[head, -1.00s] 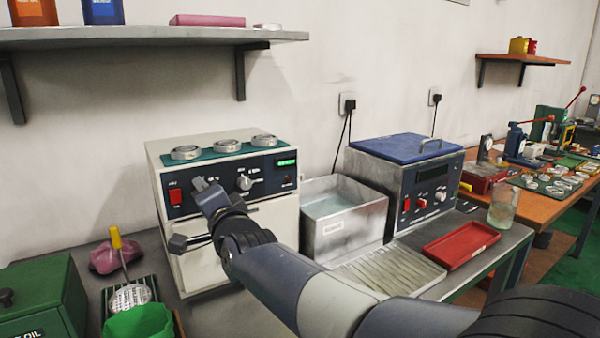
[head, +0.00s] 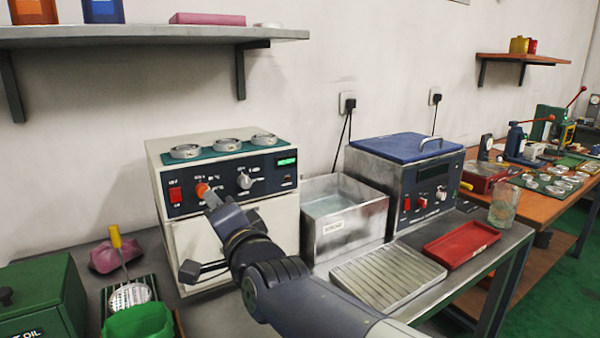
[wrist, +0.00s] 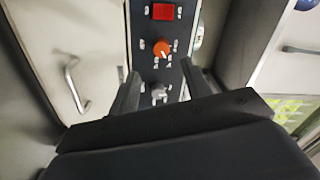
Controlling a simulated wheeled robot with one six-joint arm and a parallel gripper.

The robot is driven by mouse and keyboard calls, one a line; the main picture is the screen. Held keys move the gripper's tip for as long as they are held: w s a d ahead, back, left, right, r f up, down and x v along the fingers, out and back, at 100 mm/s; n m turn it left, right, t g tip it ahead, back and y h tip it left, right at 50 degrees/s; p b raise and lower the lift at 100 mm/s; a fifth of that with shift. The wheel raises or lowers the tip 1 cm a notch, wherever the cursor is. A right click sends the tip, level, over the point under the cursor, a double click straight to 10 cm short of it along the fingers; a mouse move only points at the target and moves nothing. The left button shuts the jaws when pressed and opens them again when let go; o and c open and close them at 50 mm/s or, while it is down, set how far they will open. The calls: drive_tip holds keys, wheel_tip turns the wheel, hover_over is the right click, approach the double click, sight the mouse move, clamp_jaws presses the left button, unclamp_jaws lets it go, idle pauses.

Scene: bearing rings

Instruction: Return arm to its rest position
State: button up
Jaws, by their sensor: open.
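My gripper (head: 210,198) is in front of the cream machine's dark control panel (head: 215,188). In the wrist view my gripper (wrist: 160,85) has its two dark fingers spread apart, with nothing held between them. An orange knob (wrist: 161,48) shows just beyond the gap between the fingertips, and it also shows in the head view (head: 201,189). I cannot tell whether a finger touches it. A red switch (head: 175,194) and a silver knob (head: 244,181) are on the same panel. My arm crosses in front of the machine's lower right front.
Bearing rings (head: 228,145) sit on a green mat on the machine. To the right are an open metal water tank (head: 345,238), a blue-lidded unit (head: 405,147), a ribbed drain tray (head: 388,280) and a red tray (head: 461,246). A green box (head: 45,300) stands at lower left.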

sight(204, 191)
drive_tip(key=shift+n, duration=0.8)
drive_tip(key=p+x, duration=0.1)
drive_tip(key=x, duration=0.4)
drive_tip(key=p+x, duration=0.1)
drive_tip(key=x, duration=0.1)
drive_tip(key=shift+w+a+r+p, duration=0.1)
drive_tip(key=shift+w+r+p, duration=0.05)
drive_tip(key=shift+r+p, duration=0.2)
drive_tip(key=n+p, duration=0.4)
drive_tip(key=p, duration=0.2)
drive_tip(key=shift+n, duration=0.3)
drive_tip(key=n+p, duration=0.5)
drive_tip(key=p, duration=0.2)
drive_tip(key=shift+n+p, duration=0.3)
drive_tip(key=shift+n, duration=0.1)
drive_tip(key=b+v, duration=0.1)
drive_tip(key=v, duration=0.7)
drive_tip(key=shift+s+b, duration=0.3)
drive_tip(key=shift+b, duration=0.1)
